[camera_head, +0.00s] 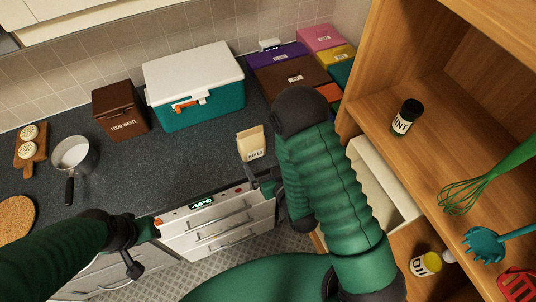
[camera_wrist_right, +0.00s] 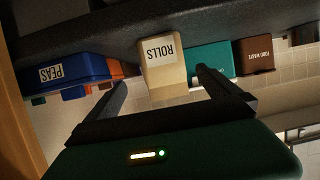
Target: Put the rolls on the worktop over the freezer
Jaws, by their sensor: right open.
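The rolls (camera_head: 251,143) are a cream bag labelled ROLLS. The bag stands upright on the dark worktop (camera_head: 180,165), near its front edge and above the freezer (camera_head: 222,222), a white drawer front with a lit display. My right gripper (camera_head: 262,186) is open, just in front of the worktop edge and short of the bag. In the right wrist view, which is upside down, the bag (camera_wrist_right: 165,75) shows between and beyond the two spread fingers (camera_wrist_right: 163,82), with nothing held. My left gripper (camera_head: 146,240) is by the front edge at left; its finger opening is unclear.
A teal cooler (camera_head: 200,104), a brown food waste bin (camera_head: 120,110) and coloured boxes (camera_head: 290,75) stand along the back. A pan (camera_head: 73,153) is at left. Wooden shelves (camera_head: 440,75) rise close on the right. The worktop left of the bag is clear.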

